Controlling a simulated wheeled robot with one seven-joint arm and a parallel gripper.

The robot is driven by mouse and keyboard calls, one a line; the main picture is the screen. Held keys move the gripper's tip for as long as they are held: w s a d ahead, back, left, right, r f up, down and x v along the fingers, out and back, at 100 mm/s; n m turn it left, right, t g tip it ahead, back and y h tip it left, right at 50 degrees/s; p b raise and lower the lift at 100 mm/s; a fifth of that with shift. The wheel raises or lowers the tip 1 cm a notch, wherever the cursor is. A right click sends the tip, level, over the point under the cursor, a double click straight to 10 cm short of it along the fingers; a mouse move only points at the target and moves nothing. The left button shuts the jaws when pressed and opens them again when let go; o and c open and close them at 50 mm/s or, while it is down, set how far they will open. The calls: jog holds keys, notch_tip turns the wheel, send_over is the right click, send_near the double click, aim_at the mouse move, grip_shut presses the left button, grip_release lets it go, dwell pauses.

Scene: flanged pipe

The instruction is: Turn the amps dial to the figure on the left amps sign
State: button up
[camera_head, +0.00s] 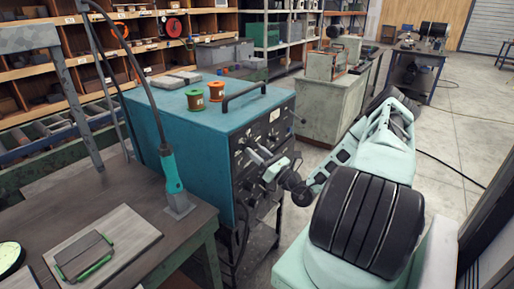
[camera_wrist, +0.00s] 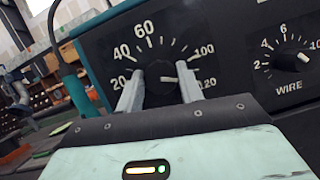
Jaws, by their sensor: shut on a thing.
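The amps dial (camera_wrist: 160,74) is a dark round knob on the black front panel, seen in the wrist view. Readable figures around it are 20, 40, 60, 100 and 120. A short white mark on the knob points right, toward the 120 side. My gripper (camera_wrist: 161,79) has one pale finger on each side of the knob and is shut on it. In the head view my gripper (camera_head: 272,170) is at the front of the teal machine (camera_head: 180,118), and my arm hides part of the panel. I cannot make out the left amps sign in either view.
A second dial (camera_wrist: 291,62), marked WIRE, is right of the amps dial. Two spools (camera_head: 205,95) and a black handle (camera_head: 244,95) are on the machine's top. A dark workbench (camera_head: 120,190) stands left of the machine. Open floor (camera_head: 445,115) lies to the right.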

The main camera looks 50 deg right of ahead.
jog(key=shift+m+h+p, duration=0.35)
jog(key=shift+m+h, duration=0.05)
jog(key=shift+m, duration=0.5)
jog(key=o, duration=1)
jog(key=b+v, duration=0.5)
jog(key=v, duration=1.2)
jog(key=shift+s+a, duration=0.15)
jog(key=shift+s, duration=0.1)
